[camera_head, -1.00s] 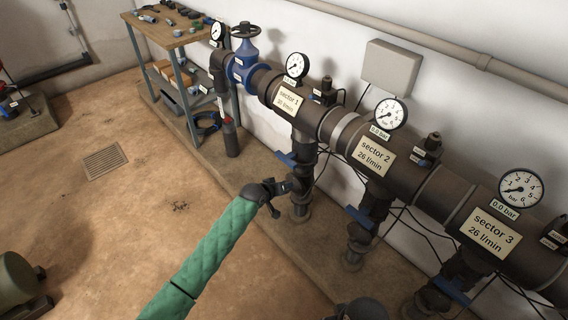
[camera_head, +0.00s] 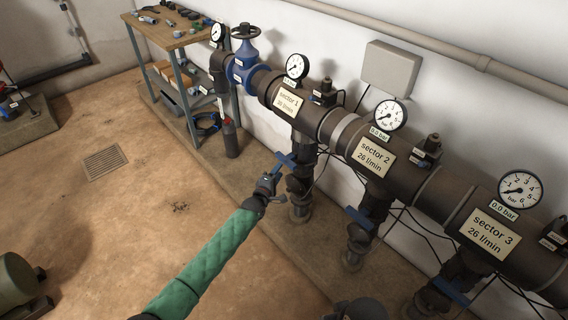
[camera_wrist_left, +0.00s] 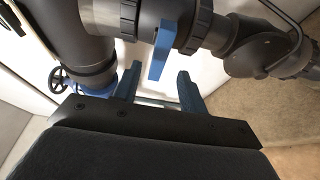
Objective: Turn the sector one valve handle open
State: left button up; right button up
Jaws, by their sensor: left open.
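The sector one valve handle (camera_head: 286,159) is a blue lever on the dark drop pipe below the "sector 1" plate (camera_head: 289,102). In the left wrist view the handle (camera_wrist_left: 159,52) is a flat blue bar beside the pipe. My left gripper (camera_head: 277,172) is just below and in front of the handle in the head view. In the left wrist view its two blue fingers (camera_wrist_left: 158,82) are apart, with the handle's free end just ahead of the gap between them. I cannot tell whether they touch it.
The sector two handle (camera_head: 359,217) and sector three handle (camera_head: 451,291) are blue levers further right. A blue handwheel valve (camera_head: 245,62) and a shelf (camera_head: 172,35) with tools stand at the back left. Thin black cables hang behind the pipes. The floor at left is mostly clear.

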aim_at(284, 162)
pick_arm(q)
jog(key=shift+x, duration=2.9)
grip_shut()
